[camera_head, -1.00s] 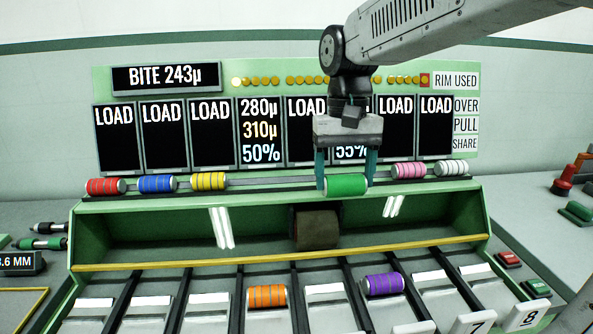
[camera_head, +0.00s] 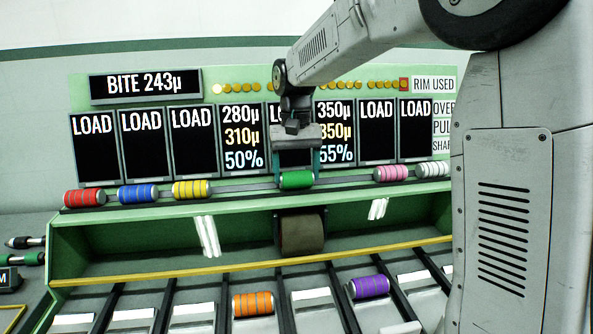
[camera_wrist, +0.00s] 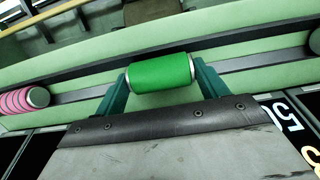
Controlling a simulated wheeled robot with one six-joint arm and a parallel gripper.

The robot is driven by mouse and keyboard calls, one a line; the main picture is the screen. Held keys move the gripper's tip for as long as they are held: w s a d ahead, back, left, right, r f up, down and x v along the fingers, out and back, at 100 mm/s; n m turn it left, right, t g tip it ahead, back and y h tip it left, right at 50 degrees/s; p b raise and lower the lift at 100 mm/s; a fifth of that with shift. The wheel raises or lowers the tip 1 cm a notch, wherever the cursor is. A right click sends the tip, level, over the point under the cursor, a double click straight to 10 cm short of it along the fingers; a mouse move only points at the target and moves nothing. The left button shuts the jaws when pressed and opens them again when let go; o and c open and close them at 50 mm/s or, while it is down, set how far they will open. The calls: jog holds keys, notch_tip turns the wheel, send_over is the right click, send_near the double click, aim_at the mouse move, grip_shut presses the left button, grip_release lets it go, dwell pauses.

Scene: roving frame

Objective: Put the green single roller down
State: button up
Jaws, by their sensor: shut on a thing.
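The green single roller (camera_head: 296,180) is a plain green cylinder with pale metal ends. My gripper (camera_head: 297,178) is shut on it, one teal finger at each end. In the wrist view the green roller (camera_wrist: 160,72) lies level between the fingers of my gripper (camera_wrist: 162,78). It is in line with the rack rail (camera_head: 237,185), in the gap between the yellow roller (camera_head: 191,190) and the pink roller (camera_head: 390,173). I cannot tell whether it touches the rail.
Red (camera_head: 84,197), blue (camera_head: 138,194) and white (camera_head: 432,169) rollers also sit along the rail. Orange (camera_head: 253,304) and purple (camera_head: 369,287) rollers lie in the lower lanes. A dark drum (camera_head: 302,234) hangs under the rail. Display panels (camera_head: 376,132) stand close behind.

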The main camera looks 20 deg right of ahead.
jog(key=shift+f, duration=0.2)
jog(key=o, duration=1)
jog(key=shift+o, duration=0.2)
jog(key=shift+r, duration=0.15)
notch_tip(320, 180, up, 12)
jog(key=w, duration=0.1)
jog(key=shift+w+d, duration=0.15)
jog(key=shift+w, duration=0.05)
jog(key=s+d+t, duration=0.1)
jog(key=s+d, duration=0.1)
jog(key=s, duration=1.4)
jog(key=s+f+n+t, duration=0.1)
jog(key=s+f, duration=0.5)
jog(key=s, duration=0.3)
jog(key=s+f+n+t, duration=0.1)
jog(key=s+f, duration=0.5)
jog(key=s, duration=0.2)
jog(key=shift+s+d+f, duration=0.15)
jog(key=shift+s+d, duration=0.2)
